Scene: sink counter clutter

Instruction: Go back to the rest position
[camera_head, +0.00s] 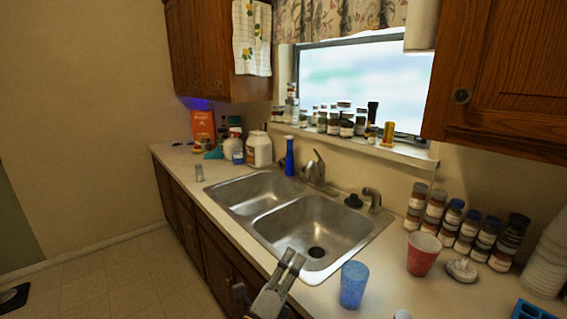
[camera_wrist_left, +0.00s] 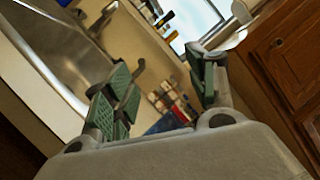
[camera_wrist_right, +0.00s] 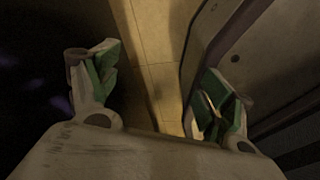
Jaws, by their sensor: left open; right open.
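My left gripper (camera_head: 291,258) is open and empty at the front edge of the sink's right basin. In the left wrist view its two green-padded fingers (camera_wrist_left: 165,78) stand wide apart, with only background between them. My right gripper (camera_wrist_right: 160,75) shows only in the right wrist view. It is open, with nothing between its fingers, above tan floor tiles and beside dark surfaces. The steel double sink (camera_head: 262,213) is set into the pale counter.
A blue cup (camera_head: 353,285) stands just right of my left gripper. A red cup (camera_head: 422,254) and several spice jars (camera_head: 452,222) are farther right. A blue bottle (camera_head: 289,158) stands behind the sink, near the faucet (camera_head: 318,172). The floor at left (camera_head: 110,270) is mostly clear.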

